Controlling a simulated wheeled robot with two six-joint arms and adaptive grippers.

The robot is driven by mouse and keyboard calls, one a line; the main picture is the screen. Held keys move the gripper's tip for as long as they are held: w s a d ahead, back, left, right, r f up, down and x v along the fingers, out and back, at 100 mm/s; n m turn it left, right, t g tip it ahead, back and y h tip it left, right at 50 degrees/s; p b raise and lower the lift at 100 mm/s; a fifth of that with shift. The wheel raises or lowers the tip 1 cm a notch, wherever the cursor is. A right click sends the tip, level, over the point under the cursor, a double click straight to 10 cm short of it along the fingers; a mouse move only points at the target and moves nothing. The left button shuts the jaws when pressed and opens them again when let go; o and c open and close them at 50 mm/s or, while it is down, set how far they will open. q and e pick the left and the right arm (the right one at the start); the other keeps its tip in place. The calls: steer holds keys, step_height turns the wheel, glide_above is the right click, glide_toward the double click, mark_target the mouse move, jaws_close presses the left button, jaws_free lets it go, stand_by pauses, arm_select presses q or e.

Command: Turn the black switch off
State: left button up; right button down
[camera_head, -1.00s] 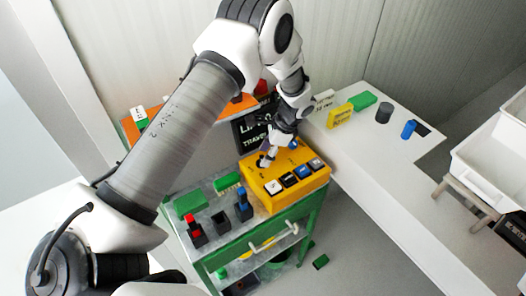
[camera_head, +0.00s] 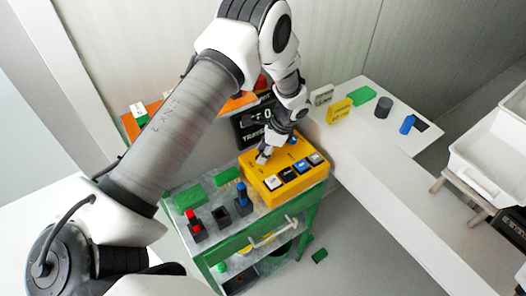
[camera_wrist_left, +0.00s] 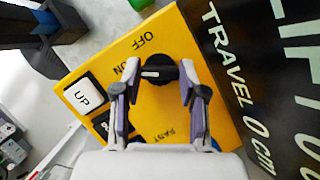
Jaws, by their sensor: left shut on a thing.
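A yellow control box (camera_head: 265,186) stands on top of the green cart. It also shows in the left wrist view (camera_wrist_left: 105,52), with OFF and ON printed beside the black switch. The black rotary switch (camera_wrist_left: 157,71) is on its top face, with a light line on its grip. My left gripper (camera_head: 264,157) reaches down to the box's upper left part. In the head view the gripper mostly hides the switch. My right gripper is not in view.
Push buttons, one marked UP (camera_wrist_left: 84,95), lie close to the left gripper. A black display sign (camera_head: 254,126) stands behind the box. A white table (camera_head: 365,150) is to the right.

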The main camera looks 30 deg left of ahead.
arm_select(q)
steer(key=m+t, duration=0.1)
steer(key=m, duration=0.1)
steer(key=shift+s+f+m+b, duration=0.1)
steer(key=shift+m+b, duration=0.2)
steer(key=shift+b, duration=0.1)
steer(key=m+t+b, duration=0.1)
steer(key=m, duration=0.1)
steer(key=shift+m+y, duration=0.4)
steer(key=m+t+b, duration=0.1)
steer(key=m+b, duration=0.1)
steer(key=m, duration=0.1)
steer(key=shift+s+f+b, duration=0.1)
steer(key=shift+b, duration=0.3)
steer(key=shift+m+t+b, duration=0.7)
steer(key=shift+m+b, duration=0.45)
steer(key=shift+m, duration=0.35)
steer(key=shift+r, duration=0.2)
steer(key=o, duration=0.9)
steer(key=shift+c, duration=0.2)
